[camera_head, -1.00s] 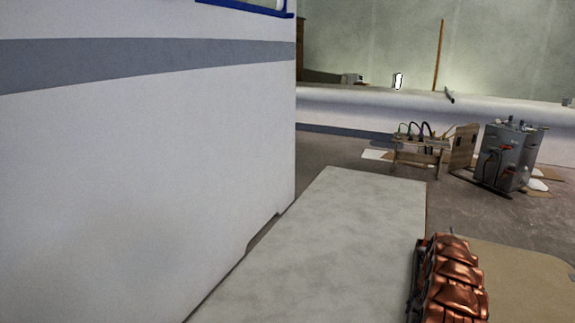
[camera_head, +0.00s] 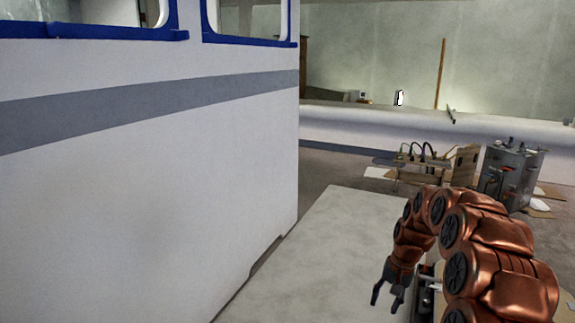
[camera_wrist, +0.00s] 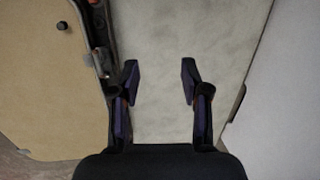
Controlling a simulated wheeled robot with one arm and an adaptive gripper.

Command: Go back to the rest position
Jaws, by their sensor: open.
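My arm, copper-coloured, is at the lower right of the head view, arched over with its end hanging down. My gripper (camera_head: 386,291) points downward above the pale grey flat panel (camera_head: 335,225). Its two fingers are apart with nothing between them. In the wrist view my gripper (camera_wrist: 160,78) also shows open and empty, with the bare pale panel (camera_wrist: 185,30) below it.
A white cabin wall (camera_head: 150,200) with blue-framed windows stands close on the left. A wooden stand with cables (camera_head: 425,165) and a grey metal cabinet (camera_head: 512,172) are farther back at right. A tan board (camera_wrist: 40,90) lies beside the panel in the wrist view.

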